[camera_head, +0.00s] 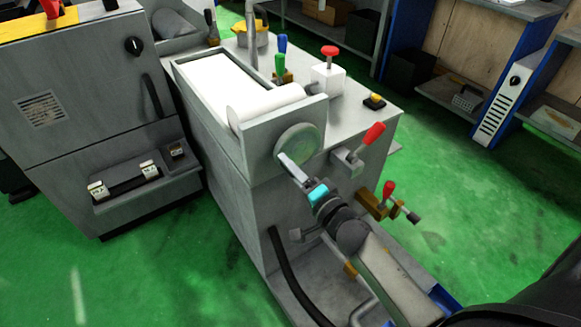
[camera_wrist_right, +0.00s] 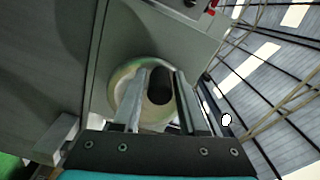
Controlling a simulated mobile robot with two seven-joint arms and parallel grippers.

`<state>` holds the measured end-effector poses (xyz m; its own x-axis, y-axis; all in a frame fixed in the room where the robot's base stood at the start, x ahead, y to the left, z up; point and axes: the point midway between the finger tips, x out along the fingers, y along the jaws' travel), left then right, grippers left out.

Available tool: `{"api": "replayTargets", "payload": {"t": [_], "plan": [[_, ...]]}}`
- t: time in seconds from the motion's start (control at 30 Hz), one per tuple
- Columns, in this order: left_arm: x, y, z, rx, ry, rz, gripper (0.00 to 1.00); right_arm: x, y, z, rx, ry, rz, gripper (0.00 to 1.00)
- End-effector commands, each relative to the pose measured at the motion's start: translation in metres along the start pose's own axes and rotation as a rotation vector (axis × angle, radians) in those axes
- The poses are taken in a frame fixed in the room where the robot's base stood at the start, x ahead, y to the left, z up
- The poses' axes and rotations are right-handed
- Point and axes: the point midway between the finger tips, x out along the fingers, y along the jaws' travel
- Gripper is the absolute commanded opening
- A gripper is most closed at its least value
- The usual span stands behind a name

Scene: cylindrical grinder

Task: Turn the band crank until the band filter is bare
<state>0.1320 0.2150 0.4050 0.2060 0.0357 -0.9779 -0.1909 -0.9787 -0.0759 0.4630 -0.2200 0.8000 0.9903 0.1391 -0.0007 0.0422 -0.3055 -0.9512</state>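The band filter (camera_head: 222,84) is a long grey trough on the machine, with a white band over it and a white roll (camera_head: 268,102) at its near end. The band crank (camera_head: 299,143) is a pale round disc on the trough's end wall; the disc also shows in the wrist view (camera_wrist_right: 122,88). My right gripper (camera_head: 289,161) is at the crank. In the wrist view, the crank's dark handle (camera_wrist_right: 160,86) fills the space between my right fingers, which appear shut on it. The fingers hide part of the disc. My left gripper is in neither view.
A red-handled lever (camera_head: 372,134) and a second red-handled valve (camera_head: 388,190) stand close to the right of my arm. A white block with a red knob (camera_head: 328,70) stands on the machine top. A grey cabinet (camera_head: 70,90) is at left. Green floor is clear at right.

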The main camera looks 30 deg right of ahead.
Motion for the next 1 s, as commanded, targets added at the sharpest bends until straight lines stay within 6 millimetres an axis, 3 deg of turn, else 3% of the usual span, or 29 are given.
{"api": "replayTargets", "payload": {"t": [0.03, 0.37, 1.0], "plan": [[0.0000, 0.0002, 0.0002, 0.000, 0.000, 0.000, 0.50, -0.0002, 0.0001, 0.0000, 0.000, 0.000, 0.000, 0.35], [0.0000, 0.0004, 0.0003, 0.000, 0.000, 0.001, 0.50, -0.0003, 0.0001, 0.0001, 0.000, 0.000, 0.000, 0.00], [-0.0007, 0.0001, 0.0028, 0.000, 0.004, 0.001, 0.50, -0.0003, 0.0056, 0.0008, -0.098, 0.003, 0.002, 0.00]]}}
